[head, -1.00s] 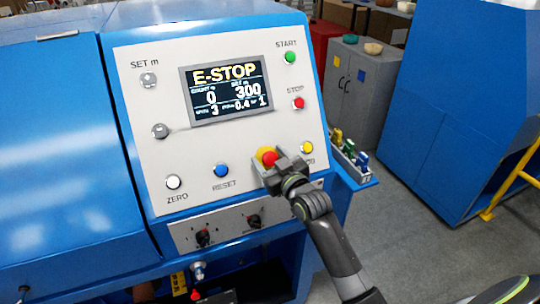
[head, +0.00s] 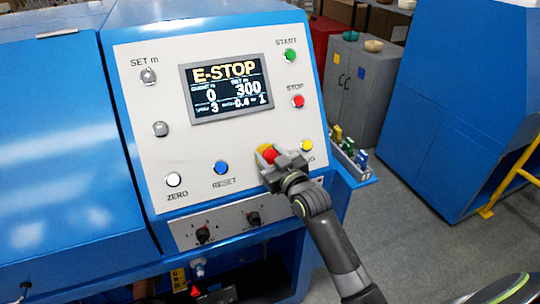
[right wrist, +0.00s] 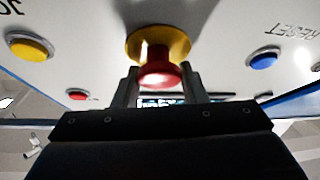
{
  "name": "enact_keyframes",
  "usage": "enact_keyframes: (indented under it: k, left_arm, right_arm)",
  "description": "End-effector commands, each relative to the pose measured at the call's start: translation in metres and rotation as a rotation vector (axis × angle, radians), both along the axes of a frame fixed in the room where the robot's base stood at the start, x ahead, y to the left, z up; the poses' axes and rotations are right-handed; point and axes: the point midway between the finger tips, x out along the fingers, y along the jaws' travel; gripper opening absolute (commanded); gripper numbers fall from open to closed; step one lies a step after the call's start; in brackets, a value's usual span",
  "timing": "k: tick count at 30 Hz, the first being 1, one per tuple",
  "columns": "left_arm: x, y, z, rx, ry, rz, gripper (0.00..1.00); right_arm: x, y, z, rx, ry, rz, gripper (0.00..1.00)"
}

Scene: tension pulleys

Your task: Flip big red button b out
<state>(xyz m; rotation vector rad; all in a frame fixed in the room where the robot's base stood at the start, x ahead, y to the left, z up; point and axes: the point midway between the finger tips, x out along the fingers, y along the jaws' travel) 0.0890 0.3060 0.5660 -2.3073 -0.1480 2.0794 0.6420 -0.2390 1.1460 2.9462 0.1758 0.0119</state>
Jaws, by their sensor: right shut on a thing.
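The big red button (head: 266,152) sits on a yellow collar on the white control panel (head: 140,100), partly hidden by my right gripper (head: 277,163). In the right wrist view the big red button (right wrist: 160,72) stands out from its yellow collar (right wrist: 158,42). My right gripper (right wrist: 160,88) has one finger on each side of the red head and is shut on it. The screen (head: 226,88) reads E-STOP. My left gripper is not in view.
Near the button are a blue RESET button (head: 221,168), a yellow button (head: 306,146) and a red STOP button (head: 298,101). Black knobs (head: 253,219) sit on a lower strip. A small tray of colored items (head: 352,160) juts out at the right.

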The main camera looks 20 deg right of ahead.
Motion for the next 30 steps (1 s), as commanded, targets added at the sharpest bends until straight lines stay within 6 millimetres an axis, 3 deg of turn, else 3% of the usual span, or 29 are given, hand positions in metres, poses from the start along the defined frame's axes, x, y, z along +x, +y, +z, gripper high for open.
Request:
enact_keyframes:
  k: [7, 8, 13, 23, 30]
  left_arm:
    - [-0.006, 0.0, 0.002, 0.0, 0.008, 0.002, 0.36]
    - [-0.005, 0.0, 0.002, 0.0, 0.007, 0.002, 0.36]
    - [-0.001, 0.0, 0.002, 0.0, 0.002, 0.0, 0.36]
    - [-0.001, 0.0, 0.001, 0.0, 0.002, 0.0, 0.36]
    - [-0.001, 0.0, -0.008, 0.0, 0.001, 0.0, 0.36]
  right_arm:
    - [0.0, 0.0, 0.002, 0.001, 0.0, 0.0, 0.0]
    - [0.0, 0.0, 0.002, 0.001, 0.0, 0.0, 0.4]
    - [0.0, 0.0, 0.002, 0.001, 0.0, 0.0, 0.61]
    - [-0.002, 0.0, 0.001, 0.0, 0.001, 0.0, 0.61]
    - [-0.029, -0.004, -0.001, -0.001, 0.0, 0.0, 0.61]
